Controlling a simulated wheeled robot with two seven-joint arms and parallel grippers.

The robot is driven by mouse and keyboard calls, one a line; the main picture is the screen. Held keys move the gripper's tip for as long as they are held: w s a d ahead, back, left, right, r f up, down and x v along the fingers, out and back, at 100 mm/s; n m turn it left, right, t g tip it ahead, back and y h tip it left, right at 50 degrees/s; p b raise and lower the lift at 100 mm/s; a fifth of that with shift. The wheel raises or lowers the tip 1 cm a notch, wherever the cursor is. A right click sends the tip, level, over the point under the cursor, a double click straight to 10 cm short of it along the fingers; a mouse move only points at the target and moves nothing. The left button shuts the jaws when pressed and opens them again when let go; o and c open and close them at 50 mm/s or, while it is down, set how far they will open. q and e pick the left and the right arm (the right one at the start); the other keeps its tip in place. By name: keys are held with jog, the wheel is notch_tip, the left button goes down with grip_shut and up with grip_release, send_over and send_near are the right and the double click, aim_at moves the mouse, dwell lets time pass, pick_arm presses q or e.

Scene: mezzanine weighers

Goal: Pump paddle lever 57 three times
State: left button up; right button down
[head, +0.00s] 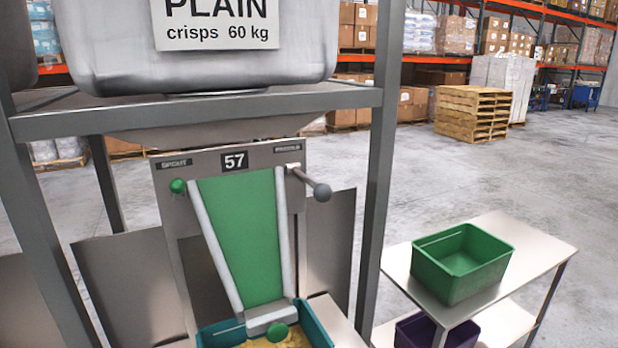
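Weigher station 57 stands left of centre, with a black plate (234,161) reading 57 on its metal back panel. The paddle lever (321,192) is a short rod with a grey ball knob. It sticks out at the panel's upper right, below a small label that seems to read PADDLE, and slopes down to the right. Nothing touches it. A green knob (177,186) sits at the upper left under a label that seems to read SPOUT. A green chute (245,240) runs down between pale side rails. Neither of my grippers is in view.
A hopper (210,70) marked PLAIN crisps 60 kg sits above on a grey frame, whose upright (375,190) stands right of the lever. A teal bin (318,326) with yellowish contents is below the chute. A green bin (462,262) stands on a side table (535,245).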

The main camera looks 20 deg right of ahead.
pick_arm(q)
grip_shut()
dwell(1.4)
